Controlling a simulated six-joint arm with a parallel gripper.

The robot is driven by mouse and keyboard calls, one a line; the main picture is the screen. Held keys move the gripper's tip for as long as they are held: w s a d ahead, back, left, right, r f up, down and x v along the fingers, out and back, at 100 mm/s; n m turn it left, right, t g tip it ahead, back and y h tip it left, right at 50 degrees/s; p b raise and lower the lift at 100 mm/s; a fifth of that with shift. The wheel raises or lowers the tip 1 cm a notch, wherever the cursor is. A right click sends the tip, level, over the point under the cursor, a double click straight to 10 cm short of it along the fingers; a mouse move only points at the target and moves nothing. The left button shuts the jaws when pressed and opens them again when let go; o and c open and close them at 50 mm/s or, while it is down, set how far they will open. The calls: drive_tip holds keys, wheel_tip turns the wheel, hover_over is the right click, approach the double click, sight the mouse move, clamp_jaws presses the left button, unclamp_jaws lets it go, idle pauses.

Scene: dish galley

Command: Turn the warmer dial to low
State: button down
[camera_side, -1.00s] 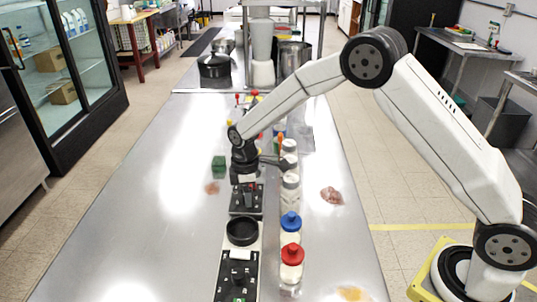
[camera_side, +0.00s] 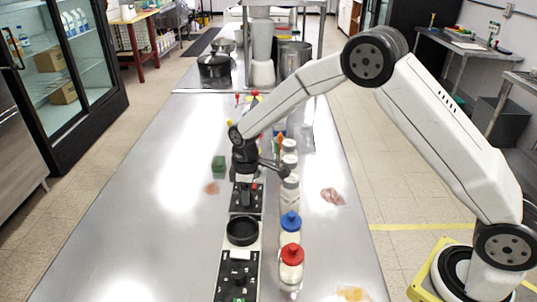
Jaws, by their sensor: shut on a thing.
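My gripper (camera_side: 244,184) points down over a small black control panel (camera_side: 240,208) in the middle of the steel counter. Its jaws are shut on the warmer dial on that panel. The jaws and wrist hide the dial, so its pointer and any markings cannot be read. A small red part (camera_side: 254,186) shows on the panel just right of the jaws.
A black round pan (camera_side: 242,231) and another black panel (camera_side: 237,275) stand in front. Jars with blue (camera_side: 290,221) and red (camera_side: 291,255) lids line the right. A green block (camera_side: 218,163) lies left. The counter's left side is mostly clear.

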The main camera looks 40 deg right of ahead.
drive_tip(key=m, duration=1)
drive_tip(key=shift+r+t, duration=0.1)
drive_tip(key=shift+t, duration=0.2)
drive_tip(key=shift+m, duration=0.4)
drive_tip(key=shift+c, duration=1.4)
unclamp_jaws()
drive_tip(key=shift+d+r, duration=0.2)
drive_tip(key=shift+r, duration=3.7)
drive_tip(key=shift+s, duration=0.1)
